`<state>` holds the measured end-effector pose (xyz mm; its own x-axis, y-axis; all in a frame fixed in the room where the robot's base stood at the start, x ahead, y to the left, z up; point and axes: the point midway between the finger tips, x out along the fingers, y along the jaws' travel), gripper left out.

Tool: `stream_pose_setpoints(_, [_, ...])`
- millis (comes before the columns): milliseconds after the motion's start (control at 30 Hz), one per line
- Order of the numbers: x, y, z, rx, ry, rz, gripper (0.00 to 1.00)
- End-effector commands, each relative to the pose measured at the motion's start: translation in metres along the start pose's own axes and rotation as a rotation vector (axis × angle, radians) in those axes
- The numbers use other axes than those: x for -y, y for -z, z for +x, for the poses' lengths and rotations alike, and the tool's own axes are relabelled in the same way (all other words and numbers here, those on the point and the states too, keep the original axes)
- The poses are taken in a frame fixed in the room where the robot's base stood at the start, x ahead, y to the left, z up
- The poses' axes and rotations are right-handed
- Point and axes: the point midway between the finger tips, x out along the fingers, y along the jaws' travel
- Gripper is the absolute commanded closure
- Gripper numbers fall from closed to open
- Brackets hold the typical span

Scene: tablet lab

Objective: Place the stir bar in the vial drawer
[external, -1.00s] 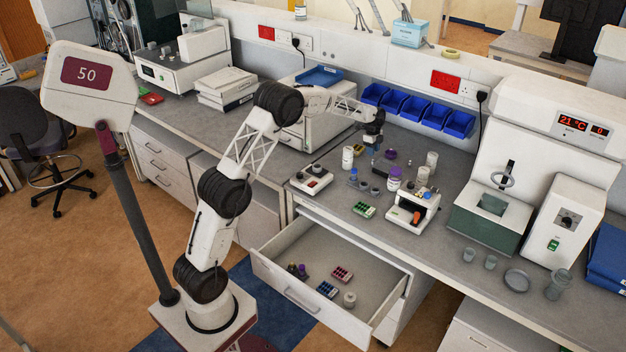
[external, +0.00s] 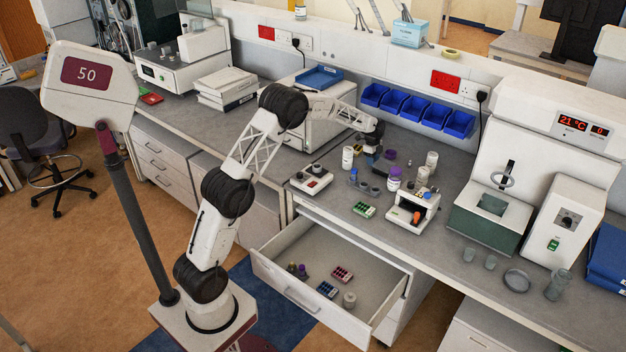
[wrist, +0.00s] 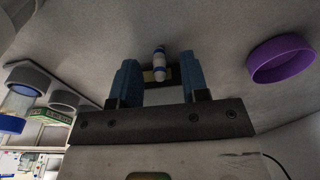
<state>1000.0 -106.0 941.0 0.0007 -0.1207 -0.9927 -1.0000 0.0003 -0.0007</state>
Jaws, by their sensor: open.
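The stir bar (wrist: 159,62) is small and white with blue bands. In the wrist view it lies on the grey bench, between and slightly beyond the two blue fingertips. My gripper (wrist: 160,78) is open around the near part of the bar, with a gap on each side; I cannot tell its exact height. In the external view my gripper (external: 368,156) is low over the back of the bench and hides the bar. The vial drawer (external: 298,293) is pulled open below the bench and holds several small racks and vials.
A purple cap (wrist: 281,59) lies right of my gripper in the wrist view. White bottles (external: 347,158), a purple-capped vial (external: 394,180), a green rack (external: 364,210) and a small white device (external: 413,211) stand nearby. Blue bins (external: 413,108) line the wall. The drawer has bare floor.

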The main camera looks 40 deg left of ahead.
Motion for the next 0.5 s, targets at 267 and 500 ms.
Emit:
stream_pose_setpoints(267, [-0.0003, 0.0000, 0.0123, 0.000, -0.001, 0.000, 0.58])
stream_pose_setpoints(500, [-0.0003, 0.0000, 0.0121, 0.000, -0.001, 0.000, 0.58])
